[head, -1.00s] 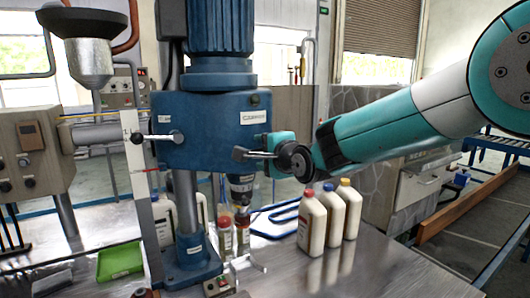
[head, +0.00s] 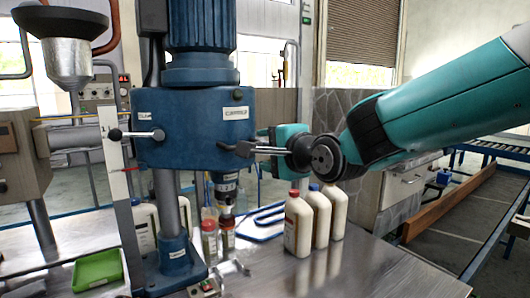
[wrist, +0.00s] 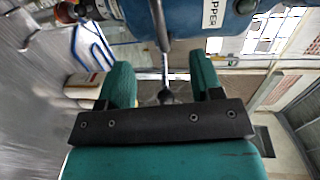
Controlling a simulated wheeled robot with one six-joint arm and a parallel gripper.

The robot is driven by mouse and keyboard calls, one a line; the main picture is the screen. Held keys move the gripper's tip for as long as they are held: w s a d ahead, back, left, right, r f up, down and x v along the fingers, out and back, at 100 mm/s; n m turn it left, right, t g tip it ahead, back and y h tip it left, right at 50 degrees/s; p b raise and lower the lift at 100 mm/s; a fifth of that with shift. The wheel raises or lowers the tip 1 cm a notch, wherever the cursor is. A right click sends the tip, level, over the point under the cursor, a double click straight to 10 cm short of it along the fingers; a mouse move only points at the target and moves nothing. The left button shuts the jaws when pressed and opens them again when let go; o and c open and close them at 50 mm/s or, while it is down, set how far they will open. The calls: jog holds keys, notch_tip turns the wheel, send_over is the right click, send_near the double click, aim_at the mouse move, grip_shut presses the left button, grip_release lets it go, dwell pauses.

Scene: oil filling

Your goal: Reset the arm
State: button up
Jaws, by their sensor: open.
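My gripper (wrist: 160,62) is open. In the wrist view its two teal fingers stand apart, with a thin metal lever rod (wrist: 158,28) and its dark end knob between them; I cannot tell whether they touch. In the head view my teal arm comes in from the right, and the gripper end (head: 290,140) is beside the right lever of the blue filling machine (head: 195,128). My dark wrist joint partly hides the gripper there.
Small bottles (head: 210,240) stand under the machine's spout. A green tray (head: 98,270) lies at left. The table's right front is clear.

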jog(key=s+d+f+n+g+h, duration=0.1)
jog(key=s+d+f+n+g, duration=0.3)
jog(key=s, duration=0.6)
jog(key=s+d+f+n+g+h, duration=0.2)
jog(key=s+d+f+n+g, duration=0.2)
jog(key=s+n, duration=0.4)
jog(key=s+d+f+n+g+h, duration=0.1)
jog(key=s+d+f+n+g, duration=0.4)
jog(key=s, duration=0.9)
jog(key=shift+d+n+h, duration=0.4)
jog(key=shift+d+n, duration=0.3)
jog(key=shift+d, duration=0.15)
